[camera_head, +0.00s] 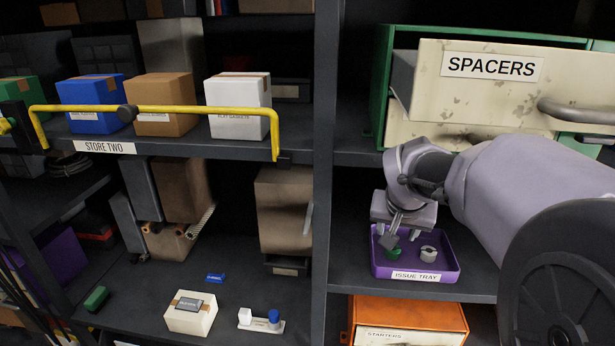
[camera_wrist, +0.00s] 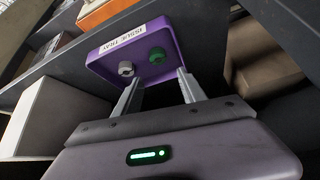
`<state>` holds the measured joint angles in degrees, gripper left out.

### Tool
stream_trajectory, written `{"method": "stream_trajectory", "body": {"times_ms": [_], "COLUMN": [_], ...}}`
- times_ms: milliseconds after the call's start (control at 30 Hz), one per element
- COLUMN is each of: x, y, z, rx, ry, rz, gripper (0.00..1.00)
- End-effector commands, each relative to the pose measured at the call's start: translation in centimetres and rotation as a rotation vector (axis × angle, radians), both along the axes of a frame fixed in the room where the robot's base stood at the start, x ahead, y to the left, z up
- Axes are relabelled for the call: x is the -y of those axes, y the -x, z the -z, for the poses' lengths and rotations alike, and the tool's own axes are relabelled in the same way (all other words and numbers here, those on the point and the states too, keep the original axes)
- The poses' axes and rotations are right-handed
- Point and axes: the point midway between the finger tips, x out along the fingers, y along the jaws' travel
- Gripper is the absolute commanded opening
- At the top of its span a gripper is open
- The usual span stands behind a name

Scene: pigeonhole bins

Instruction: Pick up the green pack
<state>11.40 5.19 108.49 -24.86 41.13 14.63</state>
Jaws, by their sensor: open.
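A small green pack (camera_head: 96,298) lies on the lower shelf at the far left of the head view, with clear shelf around it. A larger green box (camera_head: 14,92) with brown tape stands on the upper left shelf, partly cut off. My gripper (camera_head: 391,236) is over the purple issue tray (camera_head: 445,270), far to the right of the green pack. In the wrist view my gripper (camera_wrist: 160,80) is open, with nothing between its fingers. The tray (camera_wrist: 100,68) holds a green round piece (camera_wrist: 157,55) and a whitish one (camera_wrist: 126,69). The small green pack does not show in the wrist view.
A dark upright (camera_head: 325,150) separates the bays. A yellow bar (camera_head: 190,109) crosses before the blue, brown and white boxes. A cream box (camera_head: 190,315), a blue piece (camera_head: 215,277) and a white holder (camera_head: 261,322) lie on the lower shelf. The spacers drawer (camera_head: 490,90) juts out above my arm.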

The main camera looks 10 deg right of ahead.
Motion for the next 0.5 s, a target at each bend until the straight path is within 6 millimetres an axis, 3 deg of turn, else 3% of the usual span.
{"method": "stream_trajectory", "body": {"times_ms": [500], "x": [2.3], "y": [-4.6], "z": [8.2], "rx": [-0.006], "ry": [0.005], "rz": [0.001], "gripper": [0.48]}}
